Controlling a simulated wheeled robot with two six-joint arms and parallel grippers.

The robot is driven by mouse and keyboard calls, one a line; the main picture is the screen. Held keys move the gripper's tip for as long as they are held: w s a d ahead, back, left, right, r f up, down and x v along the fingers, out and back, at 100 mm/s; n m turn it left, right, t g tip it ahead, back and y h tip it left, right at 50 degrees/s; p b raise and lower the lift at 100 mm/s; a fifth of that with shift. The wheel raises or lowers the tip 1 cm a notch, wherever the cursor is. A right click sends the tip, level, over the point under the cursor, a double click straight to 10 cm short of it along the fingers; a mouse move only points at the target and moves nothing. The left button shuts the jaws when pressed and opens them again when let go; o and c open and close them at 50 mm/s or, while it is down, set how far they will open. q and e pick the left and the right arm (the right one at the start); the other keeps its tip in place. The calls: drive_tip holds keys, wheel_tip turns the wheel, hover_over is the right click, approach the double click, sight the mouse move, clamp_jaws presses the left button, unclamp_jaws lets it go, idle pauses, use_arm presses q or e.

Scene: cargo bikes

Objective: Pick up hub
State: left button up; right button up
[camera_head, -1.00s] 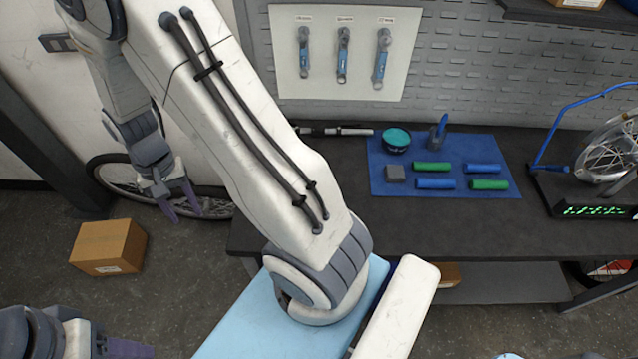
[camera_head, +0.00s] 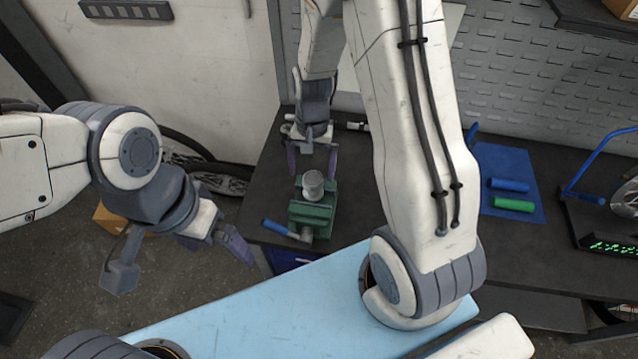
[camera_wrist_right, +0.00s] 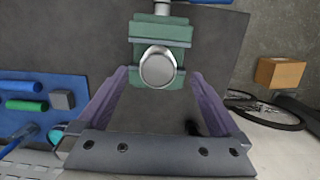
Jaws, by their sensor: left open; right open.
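The hub (camera_head: 313,182) is a short silver cylinder standing upright in the green vise (camera_head: 312,214) on the bench's left end. In the right wrist view, the hub (camera_wrist_right: 157,68) shows end-on against the vise (camera_wrist_right: 160,32), ahead of the gap between the fingers. My right gripper (camera_head: 312,164) is open, just behind and above the hub; its purple fingers are apart and it holds nothing. My left gripper (camera_head: 238,246) is open and empty, off to the left of the vise in front of the bench; one purple finger shows clearly.
The vise's blue handle (camera_head: 281,229) sticks out to the left. A blue mat (camera_head: 523,172) with coloured grips lies on the dark bench (camera_head: 545,247), partly behind my right arm. A wheel stand (camera_head: 590,215) is at the right. A cardboard box (camera_wrist_right: 279,72) is on the floor.

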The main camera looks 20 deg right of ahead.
sight(313, 177)
drive_tip(key=shift+s+f, duration=0.1)
drive_tip(key=shift+f, duration=0.7)
drive_tip(key=shift+f+p, duration=0.55)
drive_tip(key=shift+f, duration=0.05)
wheel_tip(313, 177, down, 3)
drive_tip(key=shift+s+f+p, duration=0.15)
drive_tip(key=shift+p, duration=0.4)
drive_tip(key=shift+f, duration=0.45)
clamp_jaws()
drive_tip(key=shift+r, duration=0.1)
